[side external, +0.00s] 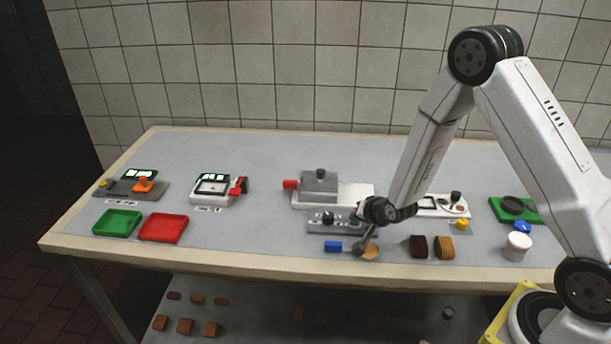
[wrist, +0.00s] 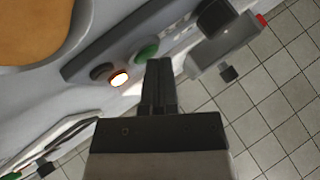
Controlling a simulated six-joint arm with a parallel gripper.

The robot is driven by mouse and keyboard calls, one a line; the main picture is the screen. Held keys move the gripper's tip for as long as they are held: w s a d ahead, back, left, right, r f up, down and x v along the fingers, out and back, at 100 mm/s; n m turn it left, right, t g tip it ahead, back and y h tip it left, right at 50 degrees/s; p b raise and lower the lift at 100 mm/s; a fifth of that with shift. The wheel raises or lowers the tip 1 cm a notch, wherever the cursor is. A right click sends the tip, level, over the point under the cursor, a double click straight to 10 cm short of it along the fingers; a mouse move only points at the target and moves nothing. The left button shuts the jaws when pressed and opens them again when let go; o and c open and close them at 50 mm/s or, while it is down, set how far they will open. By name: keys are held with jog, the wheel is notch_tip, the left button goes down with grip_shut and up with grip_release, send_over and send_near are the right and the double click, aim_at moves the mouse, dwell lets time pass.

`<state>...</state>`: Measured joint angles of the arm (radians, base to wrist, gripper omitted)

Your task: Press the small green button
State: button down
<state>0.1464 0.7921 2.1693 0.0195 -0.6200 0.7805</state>
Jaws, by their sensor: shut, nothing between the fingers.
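The small green button (wrist: 147,53) sits on a grey control panel (wrist: 82,66) in the wrist view. A lit white-orange button (wrist: 119,78) and a dark button (wrist: 101,71) are beside it. My gripper (wrist: 158,64) is shut and empty. Its fingertips overlap the edge of the green button in the picture; I cannot tell whether they touch it. In the side view the panel (side external: 318,227) lies near the middle of the table, with my gripper at its right end. My fingertips are hard to make out there.
A grey machine with a red part (side external: 291,184) stands behind the panel. A blue-handled tool (side external: 333,246) lies in front of it. Dark and tan slices (side external: 419,246) and a white cup (side external: 517,246) are to the right. Green (side external: 117,222) and red trays (side external: 163,227) are at left.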

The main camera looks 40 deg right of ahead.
aim_at(356, 224)
dwell(0.7)
jog(key=shift+r, duration=0.8)
jog(key=shift+r, duration=2.5)
jog(key=s+a+r+n+g, duration=0.3)
jog(key=s+n, duration=0.2)
jog(key=s, duration=0.3)
jog(key=s+a+r+n+g+y, duration=0.1)
jog(key=s+a+r+n+g, duration=0.2)
jog(key=s, duration=0.6)
jog(key=a+n, duration=0.1)
jog(key=n, duration=0.1)
jog(key=shift+s+n, duration=0.3)
jog(key=shift+n, duration=0.1)
